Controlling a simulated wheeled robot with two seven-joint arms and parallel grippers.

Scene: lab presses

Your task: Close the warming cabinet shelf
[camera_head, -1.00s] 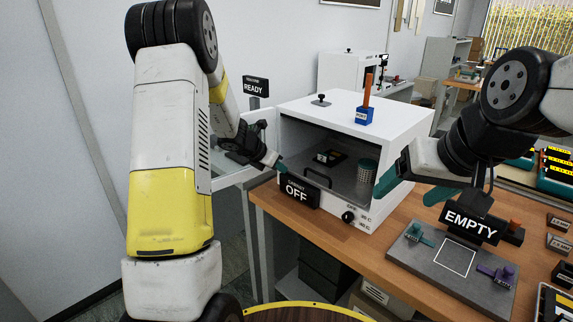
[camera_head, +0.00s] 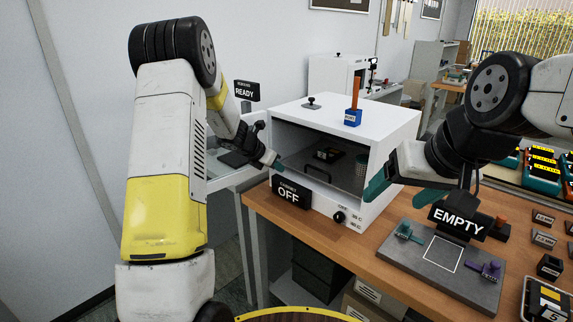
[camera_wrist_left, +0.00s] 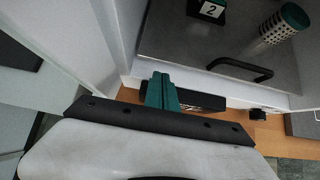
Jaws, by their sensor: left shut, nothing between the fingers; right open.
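The white warming cabinet (camera_head: 393,140) stands open at the front on the wooden bench. Its grey shelf (camera_head: 340,182) sits inside the opening and has a black bar handle (camera_head: 318,173) at its front. The shelf also shows in the left wrist view (camera_wrist_left: 185,45), with the handle (camera_wrist_left: 240,72) to the right of my fingers. My left gripper (camera_head: 278,165) is shut and empty at the left of the opening, close to the shelf's front edge; contact is unclear. My right gripper (camera_head: 400,190) is open and empty, in front of the cabinet's right side.
A dotted cylinder (camera_wrist_left: 285,24) and a black block marked 2 (camera_wrist_left: 208,10) are on the shelf. An OFF sign (camera_head: 291,193) stands at the cabinet's front left. A blue holder (camera_head: 353,117) is on its top. A grey plate (camera_head: 440,262) with an EMPTY sign (camera_head: 458,221) lies right.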

